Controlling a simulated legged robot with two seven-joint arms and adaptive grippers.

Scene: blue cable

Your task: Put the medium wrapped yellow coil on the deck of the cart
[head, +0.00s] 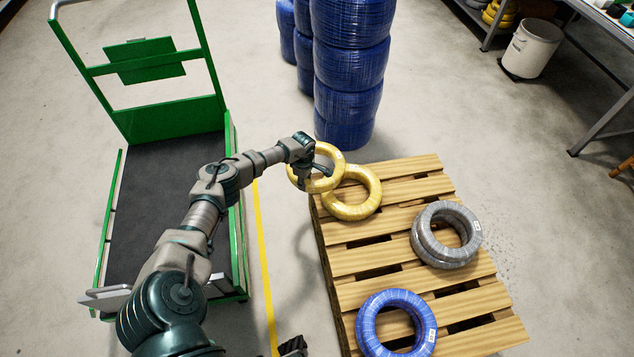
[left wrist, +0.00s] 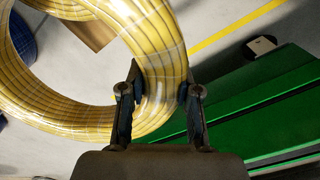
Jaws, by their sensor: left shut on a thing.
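My left gripper (head: 316,174) is shut on a wrapped yellow coil (head: 339,160), above the pallet's far left corner. In the left wrist view the fingers (left wrist: 160,95) close on both sides of the held coil's (left wrist: 165,45) ring. A second yellow coil (head: 371,186) lies on the pallet, partly behind the held one in the picture. The cart (head: 172,122) is green, with a bare dark deck (head: 150,200), left of the pallet. My arm covers part of the deck. A dark piece at the bottom edge may be my right gripper (head: 292,347); its jaws are unclear.
The wooden pallet (head: 370,262) also carries grey coils (head: 468,222) and a blue coil (head: 370,318). Tall blue wrapped stacks (head: 350,70) stand behind it. A yellow floor line (head: 265,270) runs between cart and pallet. The cart's green handle frame rises at its far end.

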